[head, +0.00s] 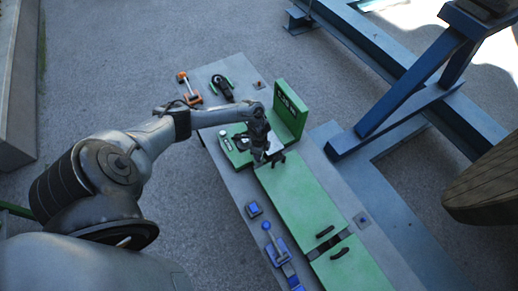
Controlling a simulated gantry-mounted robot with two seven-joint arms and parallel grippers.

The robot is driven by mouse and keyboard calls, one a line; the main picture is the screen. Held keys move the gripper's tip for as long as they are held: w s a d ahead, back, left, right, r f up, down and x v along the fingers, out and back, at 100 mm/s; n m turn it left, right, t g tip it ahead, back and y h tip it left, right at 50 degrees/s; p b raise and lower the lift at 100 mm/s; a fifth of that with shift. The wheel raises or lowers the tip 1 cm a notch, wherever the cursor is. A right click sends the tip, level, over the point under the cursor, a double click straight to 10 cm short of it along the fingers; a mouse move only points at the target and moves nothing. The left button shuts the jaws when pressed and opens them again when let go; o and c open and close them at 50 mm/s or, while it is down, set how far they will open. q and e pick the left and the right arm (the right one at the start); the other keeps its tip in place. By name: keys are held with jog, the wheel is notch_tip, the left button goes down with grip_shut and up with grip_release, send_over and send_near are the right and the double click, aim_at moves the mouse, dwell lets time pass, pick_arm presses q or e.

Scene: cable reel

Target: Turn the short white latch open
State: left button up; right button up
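A small white piece (225,142), possibly the short white latch, sits at the left of a small green base (236,157) on the grey table. Its exact shape and turn are too small to tell. My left gripper (270,160) points down over the right side of this base, apart from the white piece. A pale flat surface (275,146) shows partly behind the gripper, which hides some of the base. The fingers are dark and small, and I cannot tell if they are open or shut. My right gripper is not in view.
A green upright panel (290,112) stands behind the gripper. Long green covers (305,205) with black handles lie in front. A blue lever fixture (275,245) stands at the near left edge, an orange-handled lever (188,88) at the far left. Blue steel beams (410,85) stand to the right.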

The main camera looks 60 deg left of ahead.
pick_arm(q)
jog(key=n+p, duration=0.4)
jog(key=n, duration=0.1)
jog(key=shift+d+r+n, duration=0.1)
jog(key=shift+r+n, duration=0.1)
jog(key=shift+n, duration=0.1)
jog(key=n+p, duration=0.2)
jog(key=n, duration=0.1)
jog(key=shift+f+n, duration=0.1)
jog(key=shift+n, duration=0.2)
jog(key=o, duration=1)
jog(key=shift+c, duration=0.2)
jog(key=shift+f, duration=0.1)
